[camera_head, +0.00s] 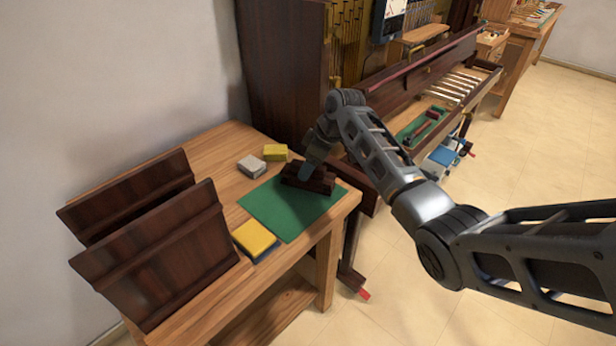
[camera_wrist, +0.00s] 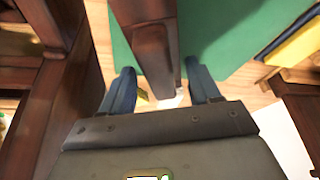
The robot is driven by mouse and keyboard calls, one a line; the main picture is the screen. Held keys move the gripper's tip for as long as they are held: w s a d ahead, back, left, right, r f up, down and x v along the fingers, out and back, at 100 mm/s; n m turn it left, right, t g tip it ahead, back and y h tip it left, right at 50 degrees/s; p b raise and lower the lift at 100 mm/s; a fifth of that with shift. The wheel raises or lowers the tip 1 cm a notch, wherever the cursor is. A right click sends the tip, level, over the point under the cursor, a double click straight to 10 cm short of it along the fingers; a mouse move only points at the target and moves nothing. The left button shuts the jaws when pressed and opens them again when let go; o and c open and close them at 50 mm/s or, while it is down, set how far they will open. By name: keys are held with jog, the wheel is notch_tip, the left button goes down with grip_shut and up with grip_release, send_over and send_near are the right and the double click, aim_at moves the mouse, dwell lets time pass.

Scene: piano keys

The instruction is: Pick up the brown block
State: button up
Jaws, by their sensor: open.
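The brown block (camera_head: 318,184) is dark, reddish wood and lies at the back edge of the green mat (camera_head: 287,214) on the wooden table. In the wrist view the block (camera_wrist: 152,48) runs from the top edge down between my two fingers. My gripper (camera_head: 308,172) is over the block in the head view, and the arm hides part of it. In the wrist view my gripper (camera_wrist: 163,85) is open, with one blue-grey finger on each side of the block. I cannot tell whether either finger touches it.
A yellow block (camera_head: 275,152) and a whitish block (camera_head: 251,166) sit behind the mat. A yellow and blue pad (camera_head: 255,240) lies at its front left. Dark wooden panels (camera_head: 160,262) stand at left on the table (camera_head: 222,150). A dark piano case (camera_head: 285,70) rises close behind.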

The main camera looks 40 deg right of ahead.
jog(key=shift+f, duration=0.2)
jog(key=shift+c, duration=0.3)
jog(key=c, duration=0.9)
jog(key=shift+o, duration=0.2)
jog(key=shift+r, duration=0.15)
